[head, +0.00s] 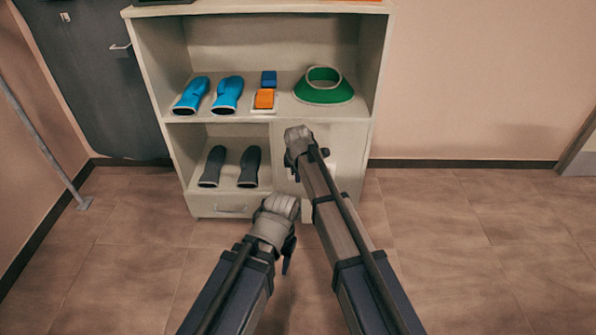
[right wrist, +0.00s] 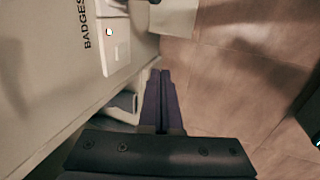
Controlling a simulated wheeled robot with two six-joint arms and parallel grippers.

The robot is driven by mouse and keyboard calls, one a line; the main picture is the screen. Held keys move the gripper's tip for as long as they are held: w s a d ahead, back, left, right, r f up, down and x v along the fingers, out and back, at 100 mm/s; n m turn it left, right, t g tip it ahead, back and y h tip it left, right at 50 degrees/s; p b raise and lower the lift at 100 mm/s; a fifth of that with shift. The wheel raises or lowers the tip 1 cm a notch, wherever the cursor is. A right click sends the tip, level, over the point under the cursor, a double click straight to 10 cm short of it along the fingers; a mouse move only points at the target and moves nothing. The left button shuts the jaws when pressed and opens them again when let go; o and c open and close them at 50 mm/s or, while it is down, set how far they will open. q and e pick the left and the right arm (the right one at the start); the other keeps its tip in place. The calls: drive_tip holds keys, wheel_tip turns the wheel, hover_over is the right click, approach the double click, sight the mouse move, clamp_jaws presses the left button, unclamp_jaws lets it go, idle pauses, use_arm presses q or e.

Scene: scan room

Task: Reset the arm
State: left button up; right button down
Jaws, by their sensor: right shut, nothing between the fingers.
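My right arm reaches forward to the front of a pale shelf cabinet (head: 374,60). Its gripper (head: 296,174) points down in front of the closed lower-right panel, mostly hidden by the wrist in the head view. In the right wrist view its two dark fingers (right wrist: 160,98) lie together with nothing between them. My left arm is lower and nearer, its wrist in front of the cabinet's drawer. The left gripper (head: 288,262) points down, with only a dark finger part showing; its opening is hidden.
The upper shelf holds blue boots (head: 227,95), an orange-and-white item (head: 264,99), a small blue block (head: 269,78) and a green collar (head: 323,92). A white box (right wrist: 116,45) is on the panel marked BADGES. Floor at right (head: 480,250) is clear.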

use_arm(q)
drive_tip(key=shift+r, duration=0.55)
use_arm(e)
drive_tip(key=shift+s+r, duration=0.35)
drive_tip(key=shift+r, duration=0.15)
drive_tip(key=s+d+f+m+g, duration=0.1)
drive_tip(key=s+d+m+g, duration=0.1)
drive_tip(key=s+d+m, duration=0.9)
drive_tip(key=s+d+m+g, duration=0.1)
drive_tip(key=s+d+m, duration=0.5)
drive_tip(key=s, duration=0.8)
drive_tip(key=s+a+r+n+g+h+p, duration=0.1)
drive_tip(key=s+a+r+n+p, duration=0.2)
drive_tip(key=s+a+r+p, duration=0.5)
use_arm(q)
wheel_tip(320, 180, up, 46)
drive_tip(key=p, duration=3.8)
use_arm(e)
wheel_tip(320, 180, up, 38)
drive_tip(key=w+a, duration=0.1)
drive_tip(key=a, duration=0.1)
drive_tip(key=shift+w+a, duration=0.3)
drive_tip(key=shift+w, duration=0.05)
